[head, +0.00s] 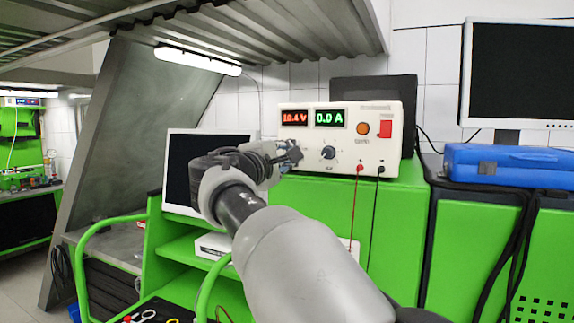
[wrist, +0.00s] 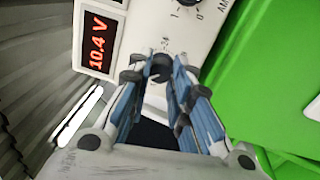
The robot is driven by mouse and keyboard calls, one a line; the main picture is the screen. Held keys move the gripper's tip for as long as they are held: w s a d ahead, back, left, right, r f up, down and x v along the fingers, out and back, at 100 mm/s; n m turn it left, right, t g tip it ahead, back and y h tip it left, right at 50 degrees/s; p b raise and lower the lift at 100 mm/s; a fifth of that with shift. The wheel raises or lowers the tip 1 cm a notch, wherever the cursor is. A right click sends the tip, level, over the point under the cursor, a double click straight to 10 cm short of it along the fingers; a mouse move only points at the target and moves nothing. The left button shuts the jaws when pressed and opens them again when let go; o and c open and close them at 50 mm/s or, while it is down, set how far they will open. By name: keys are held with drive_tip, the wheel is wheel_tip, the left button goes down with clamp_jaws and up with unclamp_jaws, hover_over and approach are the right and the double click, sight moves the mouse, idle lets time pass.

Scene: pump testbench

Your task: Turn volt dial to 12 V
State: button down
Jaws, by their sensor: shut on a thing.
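The white power supply (head: 345,160) stands on a green cabinet. Its red voltage display (head: 294,118) reads 10.4 V, and the same reading shows in the wrist view (wrist: 97,42). My gripper (head: 290,154) is at the left part of the front panel and hides the volt dial in the head view. In the wrist view the dark volt dial (wrist: 159,70) sits between the fingertips of my gripper (wrist: 162,76), which is shut on it. Part of the dial is covered by the fingers.
The amp dial (head: 328,152) is just right of my gripper. The green display (head: 329,118) reads 0.0 A. An orange button (head: 363,129) and a red switch (head: 386,129) are farther right. A blue case (head: 510,165) lies at right.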

drive_tip(key=shift+m+b, duration=0.6)
drive_tip(key=shift+m, duration=0.7)
drive_tip(key=c, duration=1.4)
unclamp_jaws()
drive_tip(key=shift+a, duration=0.1)
drive_tip(key=v, duration=1.2)
